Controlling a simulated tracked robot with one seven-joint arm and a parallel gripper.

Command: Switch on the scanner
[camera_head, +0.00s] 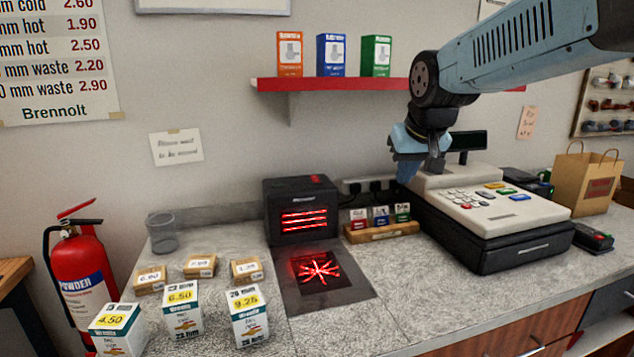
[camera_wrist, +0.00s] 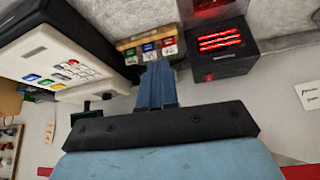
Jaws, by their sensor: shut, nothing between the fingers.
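The scanner (camera_head: 300,225) is a dark box at the back of the counter. Red lines glow on its front, and a red star pattern shines on the dark plate (camera_head: 347,304) before it. A red button (camera_head: 316,179) sits on its top. The wrist view, turned upside down, shows the scanner (camera_wrist: 222,62) at upper right with its button (camera_wrist: 209,77). My gripper (camera_head: 405,178) is shut and empty, pointing down in the air right of the scanner, apart from it. Its fingers (camera_wrist: 157,68) show at the middle of the wrist view.
A cash register (camera_head: 490,215) stands right of the scanner. Between them is a wooden holder (camera_head: 382,233) with small cards, below black plugs (camera_head: 375,185). A red shelf (camera_head: 335,85) with boxes is above. Priced boxes (camera_head: 182,308) and a clear cup (camera_head: 162,233) stand left.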

